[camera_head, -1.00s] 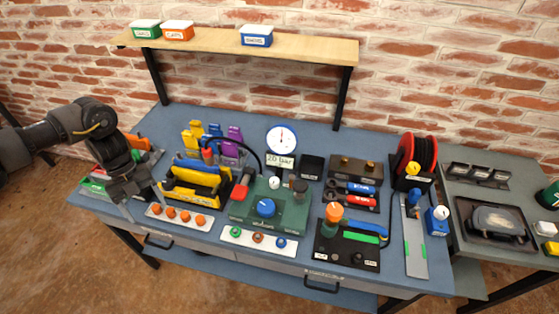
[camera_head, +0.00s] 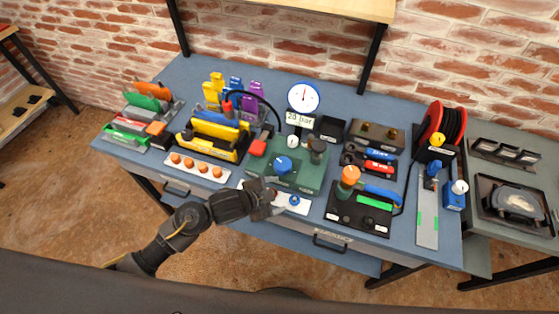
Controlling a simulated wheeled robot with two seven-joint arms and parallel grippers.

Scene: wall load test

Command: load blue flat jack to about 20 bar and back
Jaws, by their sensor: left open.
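My left gripper (camera_head: 275,197) is open over the white strip (camera_head: 303,209) at the table's front edge, hiding its left part. A blue ring piece (camera_head: 294,200) shows on the strip just right of the fingers; I see nothing held. Behind stands the green pump block (camera_head: 312,178) with a blue knob (camera_head: 283,165) and a small white dial. The large round gauge (camera_head: 303,97) stands above a "20 bar" card (camera_head: 300,118). A long blue piece (camera_head: 217,117) lies in the yellow-and-black rack (camera_head: 207,146); I cannot tell if it is the flat jack. My right gripper is not in view.
A strip with several orange knobs (camera_head: 199,167) lies left of my arm. A black panel with an orange-topped valve (camera_head: 349,178) stands right of the pump. A red hose reel (camera_head: 440,129) is farther right. A black hose arches behind the pump.

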